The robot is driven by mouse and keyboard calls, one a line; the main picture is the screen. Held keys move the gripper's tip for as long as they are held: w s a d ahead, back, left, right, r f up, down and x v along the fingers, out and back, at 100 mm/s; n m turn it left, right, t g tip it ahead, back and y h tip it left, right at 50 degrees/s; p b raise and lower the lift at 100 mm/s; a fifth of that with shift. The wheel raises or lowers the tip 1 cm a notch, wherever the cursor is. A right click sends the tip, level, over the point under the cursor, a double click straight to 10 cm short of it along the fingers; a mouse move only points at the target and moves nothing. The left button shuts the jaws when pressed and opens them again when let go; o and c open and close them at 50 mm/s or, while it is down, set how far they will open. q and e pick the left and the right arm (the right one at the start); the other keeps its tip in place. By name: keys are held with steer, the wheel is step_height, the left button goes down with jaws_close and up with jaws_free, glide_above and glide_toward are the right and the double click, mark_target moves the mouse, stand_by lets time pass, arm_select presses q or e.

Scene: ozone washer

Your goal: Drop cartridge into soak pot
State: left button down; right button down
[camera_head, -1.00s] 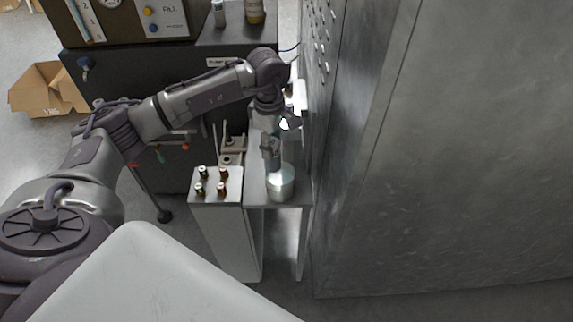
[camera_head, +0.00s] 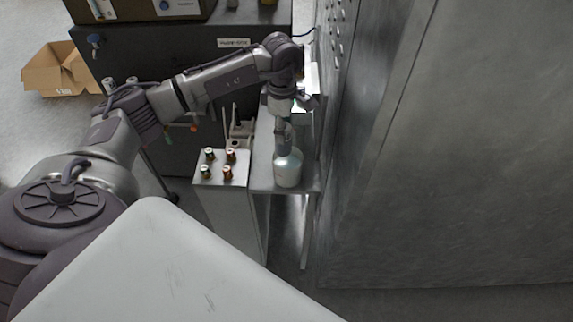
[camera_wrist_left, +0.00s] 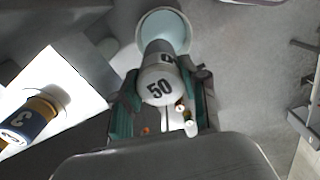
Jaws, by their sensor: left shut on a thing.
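My left gripper (camera_head: 283,122) points down over the pale soak pot (camera_head: 288,172) on a narrow metal shelf. In the left wrist view, the gripper (camera_wrist_left: 165,98) has teal-padded fingers shut on a cartridge (camera_wrist_left: 158,84) with a white end marked 50. The cartridge's far end reaches over the round, light-blue mouth of the soak pot (camera_wrist_left: 178,22). In the head view, the cartridge (camera_head: 284,138) hangs roughly upright at the pot's mouth. I cannot tell how far it is inside. My right gripper is not in view.
A white stand (camera_head: 222,178) left of the pot holds several small copper-and-dark cylinders. A tall metal wall (camera_head: 430,150) closes off the right side. A dark cabinet (camera_head: 160,60) stands behind. A cardboard box (camera_head: 60,72) is far left.

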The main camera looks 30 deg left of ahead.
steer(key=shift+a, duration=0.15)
arm_select(q)
steer(key=c, duration=0.5)
jaws_free()
steer(key=shift+r, duration=0.1)
steer(key=shift+s, duration=0.1)
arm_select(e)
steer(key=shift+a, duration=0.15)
arm_select(q)
steer(key=shift+r, duration=0.2)
step_height(320, 180, up, 12)
steer(key=shift+f, duration=0.25)
steer(key=shift+s+d+f, duration=0.1)
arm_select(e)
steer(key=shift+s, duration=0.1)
